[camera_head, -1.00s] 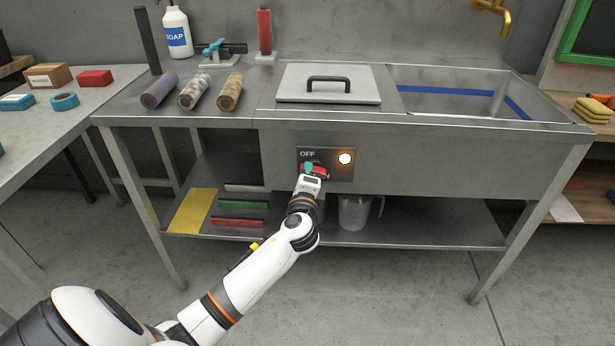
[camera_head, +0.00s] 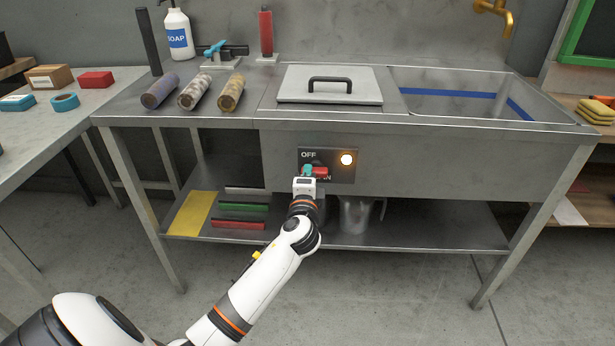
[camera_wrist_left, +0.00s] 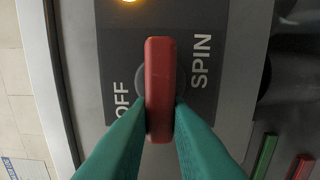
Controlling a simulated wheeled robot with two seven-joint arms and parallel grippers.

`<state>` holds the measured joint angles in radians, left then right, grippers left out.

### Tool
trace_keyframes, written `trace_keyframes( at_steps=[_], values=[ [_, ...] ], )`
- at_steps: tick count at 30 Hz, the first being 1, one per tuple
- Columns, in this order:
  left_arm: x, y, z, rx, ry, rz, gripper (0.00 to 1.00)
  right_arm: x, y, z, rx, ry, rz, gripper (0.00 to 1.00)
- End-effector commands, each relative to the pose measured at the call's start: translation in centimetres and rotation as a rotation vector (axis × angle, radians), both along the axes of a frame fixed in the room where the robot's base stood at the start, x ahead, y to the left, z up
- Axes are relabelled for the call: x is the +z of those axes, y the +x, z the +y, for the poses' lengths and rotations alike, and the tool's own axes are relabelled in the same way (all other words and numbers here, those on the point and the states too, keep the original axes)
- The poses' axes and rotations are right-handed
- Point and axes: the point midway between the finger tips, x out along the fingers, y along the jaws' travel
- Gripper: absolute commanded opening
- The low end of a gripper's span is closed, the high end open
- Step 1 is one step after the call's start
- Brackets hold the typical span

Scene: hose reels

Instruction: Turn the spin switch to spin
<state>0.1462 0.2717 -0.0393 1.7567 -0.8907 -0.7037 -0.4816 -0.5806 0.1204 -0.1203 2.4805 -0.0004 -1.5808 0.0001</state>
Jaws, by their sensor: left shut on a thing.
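The spin switch is a red bar handle (camera_wrist_left: 160,85) on a round base, on a dark panel (camera_head: 336,178) in the front of the steel bench. In the left wrist view the handle lies between the words OFF and SPIN, parallel to neither word's side of the panel being covered. In the head view it sits about level and points right, below OFF; SPIN is partly hidden. My left gripper (camera_head: 308,171) is shut on the handle, its teal fingers (camera_wrist_left: 162,108) on either side of the handle's near end. My right gripper is not in view.
A lidded section (camera_head: 330,97) and an open basin top the bench.

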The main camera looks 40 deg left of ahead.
Motion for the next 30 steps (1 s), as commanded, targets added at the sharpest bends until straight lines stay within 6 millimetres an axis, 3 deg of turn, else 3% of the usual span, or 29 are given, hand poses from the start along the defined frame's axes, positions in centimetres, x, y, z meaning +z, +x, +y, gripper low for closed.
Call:
trace_keyframes(
  at_steps=[2, 3, 6, 17, 25, 30],
  values=[
    [-0.2, 0.0, 0.0, 0.001, -0.005, 0.003, 0.0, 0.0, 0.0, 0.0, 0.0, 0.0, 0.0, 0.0],
    [-0.2, 0.0, 0.0, 0.001, -0.005, 0.003, 0.23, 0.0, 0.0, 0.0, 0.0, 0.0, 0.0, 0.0],
    [-0.2, 0.0, 0.0, 0.0, -0.004, 0.002, 0.38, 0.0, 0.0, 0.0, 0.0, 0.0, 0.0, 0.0],
    [-0.1, -0.4, -0.3, -0.001, -0.002, 0.002, 0.38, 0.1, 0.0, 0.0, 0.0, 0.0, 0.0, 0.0],
    [-0.1, -4.7, -2.8, 0.0, -0.005, 0.005, 0.38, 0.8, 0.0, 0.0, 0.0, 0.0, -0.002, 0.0],
    [-0.2, -7.6, -4.7, -0.001, -0.005, 0.005, 0.38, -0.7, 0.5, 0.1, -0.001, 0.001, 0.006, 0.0]
  ],
)
